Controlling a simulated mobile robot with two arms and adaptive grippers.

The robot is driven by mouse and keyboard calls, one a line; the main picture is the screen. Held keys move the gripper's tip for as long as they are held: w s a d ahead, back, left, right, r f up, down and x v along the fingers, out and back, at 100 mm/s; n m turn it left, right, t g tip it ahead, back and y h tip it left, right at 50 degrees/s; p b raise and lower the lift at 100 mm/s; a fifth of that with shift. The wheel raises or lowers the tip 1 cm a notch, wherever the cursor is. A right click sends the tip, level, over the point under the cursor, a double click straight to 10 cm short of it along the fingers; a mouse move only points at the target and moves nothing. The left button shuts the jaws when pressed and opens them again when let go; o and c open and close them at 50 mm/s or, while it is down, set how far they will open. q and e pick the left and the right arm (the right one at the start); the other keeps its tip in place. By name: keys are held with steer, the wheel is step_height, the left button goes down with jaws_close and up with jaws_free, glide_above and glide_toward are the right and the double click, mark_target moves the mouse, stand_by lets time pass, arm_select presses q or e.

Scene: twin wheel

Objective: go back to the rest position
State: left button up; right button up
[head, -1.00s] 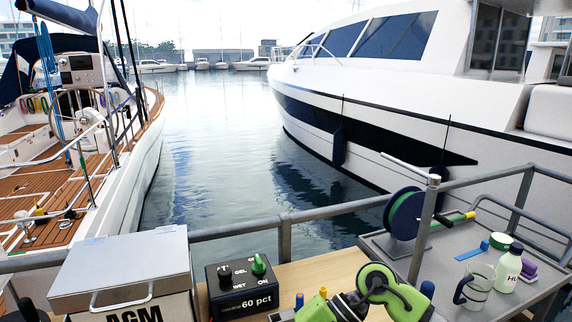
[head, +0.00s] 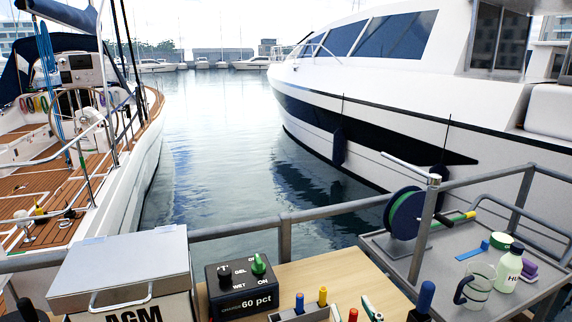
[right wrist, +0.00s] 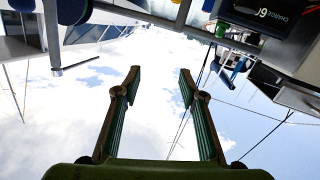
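My right gripper (right wrist: 160,75) shows in the right wrist view. Its two fingers with dark green pads stand well apart, with only sky between them, so it is open and empty. That view is upside down, and the box marked 60 pct (right wrist: 262,14) shows at its top right. In the head view I cannot make out my right gripper clearly at the bottom edge. My left gripper is in neither view.
The box marked 60 pct (head: 243,285) and a grey-lidded AGM box (head: 125,262) stand on the wooden bench (head: 325,272). Several coloured handles stand upright at the front edge. A grey railing (head: 240,231) runs behind. At right, a grey tray (head: 440,262) holds a reel (head: 404,213), a jug (head: 476,286) and a bottle (head: 508,270).

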steer(key=s+d+f+m+g+h, duration=0.1)
steer(key=s+d+f+g, duration=0.25)
steer(key=s+f, duration=0.3)
steer(key=s+d+f+m+g+h, duration=0.1)
steer(key=s+d+f+g, duration=0.1)
steer(key=s+f+g, duration=0.45)
steer(key=s+d+f+g, duration=0.1)
steer(key=s+f+g, duration=0.1)
steer(key=s+f, duration=0.4)
steer(key=s+f+g, duration=0.1)
steer(key=s+f, duration=0.2)
steer(key=s, duration=0.6)
step_height(320, 180, down, 28)
steer(key=s+r+g, duration=0.1)
steer(key=s+g, duration=0.1)
steer(key=s+d+f, duration=0.3)
steer(key=s+f, duration=1.2)
steer(key=s, duration=0.1)
steer(key=shift+s+d+f+n+g, duration=0.15)
steer(key=shift+f+n+g, duration=0.15)
steer(key=shift+n+g, duration=0.1)
